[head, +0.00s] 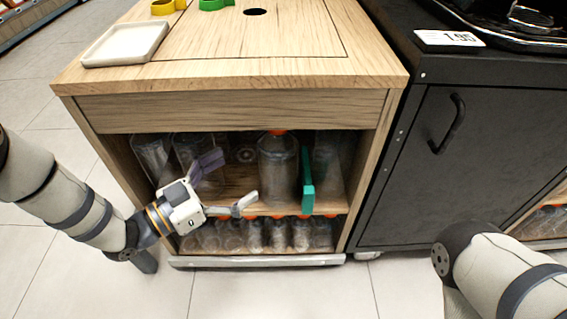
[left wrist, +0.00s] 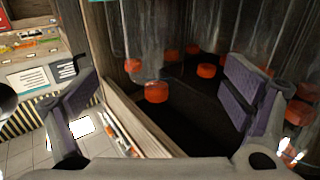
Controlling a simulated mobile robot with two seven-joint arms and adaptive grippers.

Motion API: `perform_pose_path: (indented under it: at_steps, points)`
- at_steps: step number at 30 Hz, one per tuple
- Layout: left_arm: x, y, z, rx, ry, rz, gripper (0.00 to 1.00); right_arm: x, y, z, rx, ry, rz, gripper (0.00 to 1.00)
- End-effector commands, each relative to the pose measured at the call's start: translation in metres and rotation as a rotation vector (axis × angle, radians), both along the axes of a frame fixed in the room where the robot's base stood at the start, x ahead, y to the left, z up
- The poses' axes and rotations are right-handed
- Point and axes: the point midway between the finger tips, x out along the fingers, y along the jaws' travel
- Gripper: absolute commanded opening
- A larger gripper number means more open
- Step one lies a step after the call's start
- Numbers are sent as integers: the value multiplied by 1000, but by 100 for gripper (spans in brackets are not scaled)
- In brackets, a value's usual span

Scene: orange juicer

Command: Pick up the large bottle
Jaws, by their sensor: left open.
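A large clear bottle (head: 277,160) with an orange cap stands upright on the upper shelf of the wooden cabinet. Other large clear bottles (head: 192,152) stand to its left and right, partly hidden. My left gripper (head: 228,181) is open and empty at the front of the shelf opening, left of the large bottle and apart from it. In the left wrist view clear bottles with orange caps (left wrist: 156,92) appear cap-down beyond the spread fingers; I cannot tell which one is the middle bottle. My right arm shows at the lower right, but its gripper is out of frame.
A green divider (head: 307,181) stands just right of the large bottle. Smaller bottles (head: 254,236) fill the lower shelf. The wooden cabinet (head: 230,110) has a top panel over the opening and side walls. A black cabinet (head: 455,170) adjoins on the right. The floor in front is clear.

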Motion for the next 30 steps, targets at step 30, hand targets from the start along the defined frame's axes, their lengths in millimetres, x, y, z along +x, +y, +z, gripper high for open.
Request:
perform_pose_path:
  at_steps: [30]
  points:
    - [65, -90, -4, 1, 4, 0, 58, -12, 1, -24, 4, 54, 5, 40]
